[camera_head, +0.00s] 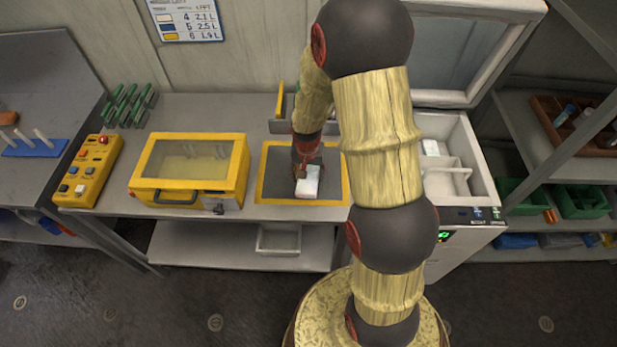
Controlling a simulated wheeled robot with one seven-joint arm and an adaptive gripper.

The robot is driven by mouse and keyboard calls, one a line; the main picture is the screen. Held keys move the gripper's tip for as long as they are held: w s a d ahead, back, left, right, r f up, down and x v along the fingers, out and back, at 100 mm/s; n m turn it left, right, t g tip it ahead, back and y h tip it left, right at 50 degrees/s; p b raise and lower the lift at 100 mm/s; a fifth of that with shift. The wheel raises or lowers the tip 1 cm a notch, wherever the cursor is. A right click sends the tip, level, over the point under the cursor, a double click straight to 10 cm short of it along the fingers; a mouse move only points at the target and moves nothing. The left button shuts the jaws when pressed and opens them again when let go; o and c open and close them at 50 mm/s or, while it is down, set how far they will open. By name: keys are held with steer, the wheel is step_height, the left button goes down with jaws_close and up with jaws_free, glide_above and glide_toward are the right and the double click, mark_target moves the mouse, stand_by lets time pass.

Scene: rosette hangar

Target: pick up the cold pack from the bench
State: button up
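The cold pack (308,183), a small white block, is on or just above the dark mat with a yellow border (333,191), in the middle of the bench. My gripper (305,167) points down at the pack's upper end and overlaps it in the picture. The fingers are small and dark here. I cannot tell whether they are open or shut, or whether the pack rests on the mat or is held. My arm hides part of the bench behind.
A yellow case with a clear lid (191,160) stands left of the mat. A yellow button box (91,170) is farther left, with green racks (128,105) behind. An open white chest (467,150), lid raised, stands right, holding a white item (431,147).

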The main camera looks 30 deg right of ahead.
steer(key=c, duration=0.5)
steer(key=shift+r, duration=0.1)
